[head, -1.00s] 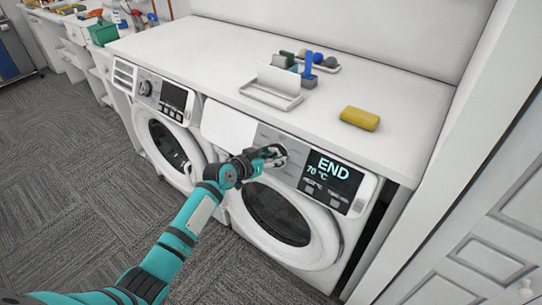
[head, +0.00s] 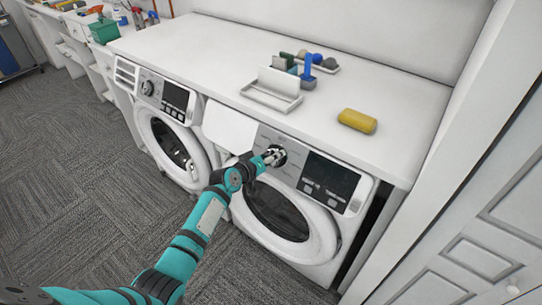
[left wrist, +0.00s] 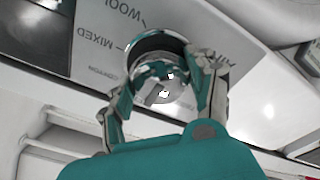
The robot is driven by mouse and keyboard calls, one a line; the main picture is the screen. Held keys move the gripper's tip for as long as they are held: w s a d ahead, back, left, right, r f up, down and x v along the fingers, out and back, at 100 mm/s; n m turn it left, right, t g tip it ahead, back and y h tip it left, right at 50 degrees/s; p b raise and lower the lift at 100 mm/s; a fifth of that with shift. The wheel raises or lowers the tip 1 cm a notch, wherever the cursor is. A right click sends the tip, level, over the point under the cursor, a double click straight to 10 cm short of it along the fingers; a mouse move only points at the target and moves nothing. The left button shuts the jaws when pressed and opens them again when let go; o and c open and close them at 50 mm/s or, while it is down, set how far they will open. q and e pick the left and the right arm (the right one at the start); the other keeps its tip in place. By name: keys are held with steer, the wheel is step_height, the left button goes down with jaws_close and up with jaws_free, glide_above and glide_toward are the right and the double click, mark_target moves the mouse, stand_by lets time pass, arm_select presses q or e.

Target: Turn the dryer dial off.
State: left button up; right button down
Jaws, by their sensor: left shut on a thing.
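The dryer (head: 318,232) is the right-hand machine under the white counter. Its display (head: 328,182) is dark, with no large text lit. My left gripper (head: 272,156) is at the dial on the dryer's panel. In the left wrist view the round chrome dial (left wrist: 160,60) sits between the two fingers of my left gripper (left wrist: 165,92), which are shut on it. Labels such as "WOOL" and "MIXED" show on the panel beside the dial. In the head view the gripper hides part of the dial. My right gripper is not in view.
A washer (head: 160,140) with its own dial stands to the left. On the counter (head: 200,60) are a white tray (head: 270,98), several small items and a yellow sponge (head: 357,121). A white panelled door (head: 480,240) stands at the right. The carpet in front is clear.

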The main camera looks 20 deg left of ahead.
arm_select(q)
steer(key=shift+f, duration=0.1)
stand_by(0.4)
steer(key=o, duration=1.2)
steer(key=shift+c, duration=0.2)
steer(key=v, duration=1.2)
